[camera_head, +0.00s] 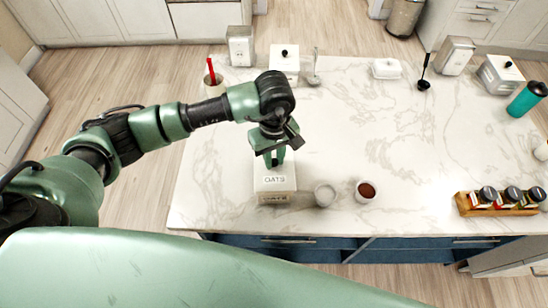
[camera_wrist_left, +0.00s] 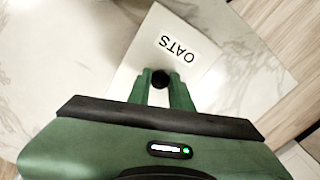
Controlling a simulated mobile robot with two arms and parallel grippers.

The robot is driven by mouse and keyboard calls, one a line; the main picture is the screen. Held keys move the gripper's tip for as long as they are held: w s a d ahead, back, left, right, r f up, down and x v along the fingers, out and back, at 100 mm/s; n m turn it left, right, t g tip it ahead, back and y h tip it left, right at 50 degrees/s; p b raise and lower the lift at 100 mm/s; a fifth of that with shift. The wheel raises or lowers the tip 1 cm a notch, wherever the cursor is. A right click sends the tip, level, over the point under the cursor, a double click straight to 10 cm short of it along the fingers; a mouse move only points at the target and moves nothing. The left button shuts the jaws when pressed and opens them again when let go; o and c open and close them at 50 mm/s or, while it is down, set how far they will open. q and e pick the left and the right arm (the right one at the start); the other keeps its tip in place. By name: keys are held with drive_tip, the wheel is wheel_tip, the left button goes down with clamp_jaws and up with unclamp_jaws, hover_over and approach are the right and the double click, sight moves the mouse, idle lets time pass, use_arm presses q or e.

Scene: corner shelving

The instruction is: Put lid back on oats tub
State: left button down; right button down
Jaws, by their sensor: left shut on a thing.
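The oats tub (camera_head: 277,199) is a white box with an OATS label, standing on the marble counter near its front edge. Its white lid (camera_head: 262,183), also labelled OATS, is directly over the tub's top; I cannot tell if it rests on the rim or hovers just above. My left gripper (camera_head: 275,160) is above the lid, pointing down. In the left wrist view the gripper (camera_wrist_left: 164,82) is shut on the lid's black knob (camera_wrist_left: 160,78), with the lid (camera_wrist_left: 151,38) spread beneath. The inside of the tub is hidden. My right gripper is not in view.
A small white cup (camera_head: 325,195) and a cup with dark red-brown contents (camera_head: 366,191) stand right of the tub. A spice rack (camera_head: 465,205) is at the far right. White canisters, including one with a black knob (camera_head: 285,62), line the back. The counter's middle is clear.

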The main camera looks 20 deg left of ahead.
use_arm(q)
drive_tip(key=shift+f+b, duration=0.15)
drive_tip(key=shift+b, duration=0.3)
idle(0.6)
drive_tip(key=shift+b, duration=0.45)
idle(0.6)
idle(0.3)
drive_tip(key=c, duration=0.7)
unclamp_jaws()
drive_tip(key=shift+r+p, duration=1.35)
drive_tip(key=shift+r, duration=2.15)
